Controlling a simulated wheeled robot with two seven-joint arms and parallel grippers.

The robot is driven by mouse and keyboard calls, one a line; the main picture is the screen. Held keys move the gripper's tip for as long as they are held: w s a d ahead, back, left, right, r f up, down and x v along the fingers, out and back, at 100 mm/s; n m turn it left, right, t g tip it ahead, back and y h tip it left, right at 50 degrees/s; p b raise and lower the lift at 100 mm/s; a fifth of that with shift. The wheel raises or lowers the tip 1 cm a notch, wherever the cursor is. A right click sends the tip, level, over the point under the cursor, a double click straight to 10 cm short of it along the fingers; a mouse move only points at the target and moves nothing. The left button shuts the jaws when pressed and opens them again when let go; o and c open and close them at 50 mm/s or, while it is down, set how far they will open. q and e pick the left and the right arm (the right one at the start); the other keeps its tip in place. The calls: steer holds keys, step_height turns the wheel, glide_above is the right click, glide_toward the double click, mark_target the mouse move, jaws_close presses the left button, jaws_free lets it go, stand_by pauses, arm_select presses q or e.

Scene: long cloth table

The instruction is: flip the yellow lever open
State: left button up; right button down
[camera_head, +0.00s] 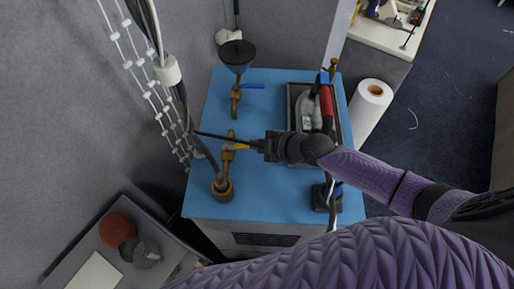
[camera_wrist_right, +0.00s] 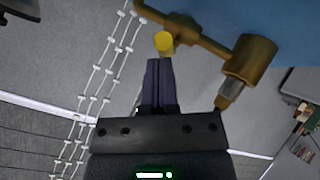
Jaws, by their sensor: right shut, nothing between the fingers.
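The yellow lever (camera_head: 236,147) is on a brass valve pipe (camera_head: 226,164) at the left part of the blue tabletop. In the right wrist view the lever's rounded yellow end (camera_wrist_right: 163,42) shows just beyond my fingertips, with the brass pipe (camera_wrist_right: 205,40) behind it. My right gripper (camera_head: 256,145) comes in from the right, close to the lever, and is shut and empty. Its closed fingers also show in the right wrist view (camera_wrist_right: 158,65), pointing at the lever's end. I cannot tell whether they touch it. My left gripper is not in view.
A black funnel (camera_head: 237,52) stands on another brass pipe with a blue lever (camera_head: 252,86) at the back. A dark tray (camera_head: 291,95) with a red-handled tool (camera_head: 326,102) lies right. Cables and a white-beaded string (camera_head: 140,80) hang at left. A paper roll (camera_head: 369,103) stands beyond.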

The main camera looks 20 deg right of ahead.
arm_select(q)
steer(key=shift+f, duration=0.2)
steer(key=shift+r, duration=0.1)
arm_select(e)
steer(key=shift+s+a+p, duration=0.35)
steer(key=shift+s+p, duration=0.1)
steer(key=shift+p, duration=0.35)
steer(key=shift+s, duration=0.15)
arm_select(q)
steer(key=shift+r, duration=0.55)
